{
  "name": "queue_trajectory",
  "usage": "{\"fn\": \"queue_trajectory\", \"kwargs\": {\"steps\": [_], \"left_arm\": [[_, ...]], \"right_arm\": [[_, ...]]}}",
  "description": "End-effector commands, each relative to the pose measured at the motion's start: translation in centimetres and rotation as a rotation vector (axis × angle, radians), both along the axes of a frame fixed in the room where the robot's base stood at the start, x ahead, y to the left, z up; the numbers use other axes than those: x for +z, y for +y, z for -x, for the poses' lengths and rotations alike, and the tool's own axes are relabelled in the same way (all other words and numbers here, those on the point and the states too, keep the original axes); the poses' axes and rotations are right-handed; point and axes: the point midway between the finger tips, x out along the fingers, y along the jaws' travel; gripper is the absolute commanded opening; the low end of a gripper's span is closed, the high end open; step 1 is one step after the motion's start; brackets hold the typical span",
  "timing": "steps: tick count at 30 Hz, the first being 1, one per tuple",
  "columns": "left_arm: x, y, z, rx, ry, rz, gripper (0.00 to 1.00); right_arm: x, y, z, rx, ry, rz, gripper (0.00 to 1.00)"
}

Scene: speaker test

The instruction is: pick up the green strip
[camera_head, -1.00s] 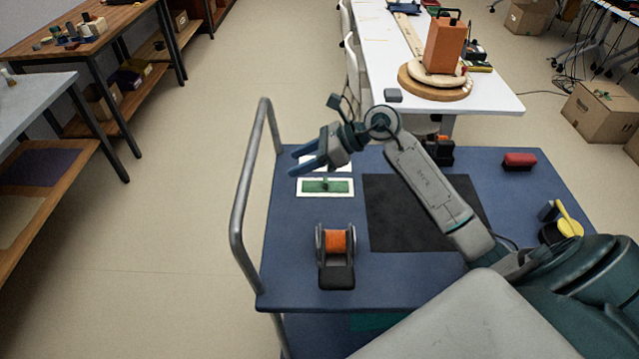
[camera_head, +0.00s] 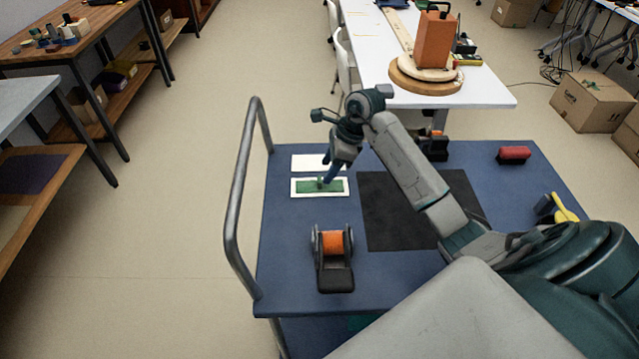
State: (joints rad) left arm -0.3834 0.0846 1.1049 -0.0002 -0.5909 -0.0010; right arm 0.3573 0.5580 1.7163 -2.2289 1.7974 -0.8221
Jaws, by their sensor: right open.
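The green strip (camera_head: 307,186) lies on a white card (camera_head: 294,193) on the blue cart top, near its left side. A small darker green bump stands up at the middle of the strip. My right gripper (camera_head: 328,180) points down with its fingertips at the strip, just right of the bump. It is open, and its fingers overlap in this view. I cannot tell whether the tips touch the strip. My left gripper is not in view.
A second white card (camera_head: 305,162) lies behind the strip's card. An orange tape roll on a black dispenser (camera_head: 334,262) stands in front. A black mat (camera_head: 385,225) lies to the right. A red block (camera_head: 515,154) is at the far right. A metal rail (camera_head: 235,205) bounds the left.

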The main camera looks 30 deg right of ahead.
Motion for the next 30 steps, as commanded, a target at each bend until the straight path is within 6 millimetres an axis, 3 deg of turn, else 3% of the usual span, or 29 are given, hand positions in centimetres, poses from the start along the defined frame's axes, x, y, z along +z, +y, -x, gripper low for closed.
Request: {"fn": "queue_trajectory", "kwargs": {"steps": [9, 18, 19, 26, 30], "left_arm": [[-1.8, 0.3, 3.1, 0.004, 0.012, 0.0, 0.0], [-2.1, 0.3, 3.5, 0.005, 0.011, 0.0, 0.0], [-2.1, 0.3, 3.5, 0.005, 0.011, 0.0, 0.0], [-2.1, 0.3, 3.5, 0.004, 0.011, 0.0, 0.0], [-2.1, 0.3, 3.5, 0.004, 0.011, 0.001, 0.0]], "right_arm": [[-3.5, 1.3, -1.1, 0.0, 0.003, -0.004, 0.51], [-4.2, 1.4, -1.3, 0.0, 0.0, -0.001, 0.51], [-4.1, 1.4, -1.3, 0.0, 0.0, -0.001, 0.49], [-4.1, 1.4, -1.3, 0.0, 0.0, -0.001, 0.04], [-4.1, 1.4, -1.3, 0.0, 0.0, -0.002, 0.04]]}}
